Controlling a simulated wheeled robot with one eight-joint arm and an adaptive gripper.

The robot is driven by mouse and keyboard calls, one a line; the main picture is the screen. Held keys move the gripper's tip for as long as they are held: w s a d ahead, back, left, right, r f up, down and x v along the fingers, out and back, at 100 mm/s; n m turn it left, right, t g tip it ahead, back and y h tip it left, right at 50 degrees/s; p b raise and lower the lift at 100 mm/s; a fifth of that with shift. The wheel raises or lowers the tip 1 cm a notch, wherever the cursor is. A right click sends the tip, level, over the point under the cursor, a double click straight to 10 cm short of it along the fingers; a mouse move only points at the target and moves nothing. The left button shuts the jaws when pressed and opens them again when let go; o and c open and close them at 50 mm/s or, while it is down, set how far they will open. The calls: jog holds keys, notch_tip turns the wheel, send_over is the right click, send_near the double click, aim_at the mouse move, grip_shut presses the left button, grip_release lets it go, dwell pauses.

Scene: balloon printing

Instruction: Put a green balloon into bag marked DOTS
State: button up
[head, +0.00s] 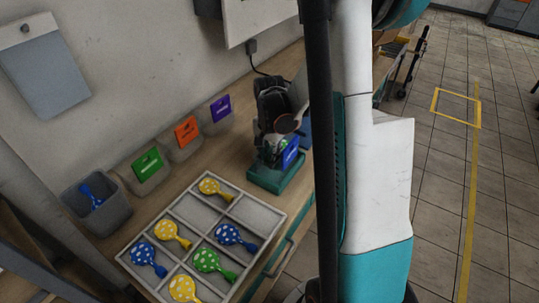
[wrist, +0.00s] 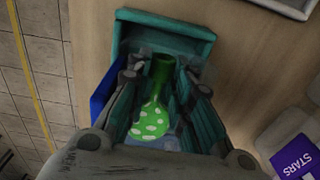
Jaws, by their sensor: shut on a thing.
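My gripper (wrist: 162,72) is shut on a green balloon (wrist: 152,118) with white spots, its neck between the fingers. It is over or inside a teal box (wrist: 170,28), which stands on the bench in the head view (head: 278,180). My gripper (head: 270,150) hides the box's inside in the head view. A blue label (head: 290,152) is at the box's side; I cannot read it. Whether the balloon touches the box floor cannot be told. Another green balloon (head: 210,262) lies in the divided tray (head: 262,212). No readable DOTS marking shows.
Grey bins along the wall carry green (head: 147,165), orange (head: 187,130) and purple (head: 221,107) labels; the purple one reads STARS in the wrist view (wrist: 295,158). A grey bin (head: 105,215) at left holds a blue balloon. Blue and yellow balloons lie in the tray.

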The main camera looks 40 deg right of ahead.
jog(key=shift+f, duration=0.4)
jog(key=o, duration=0.8)
jog(key=shift+r, duration=0.15)
jog(key=shift+r+p, duration=4.05)
jog(key=shift+r, duration=2.35)
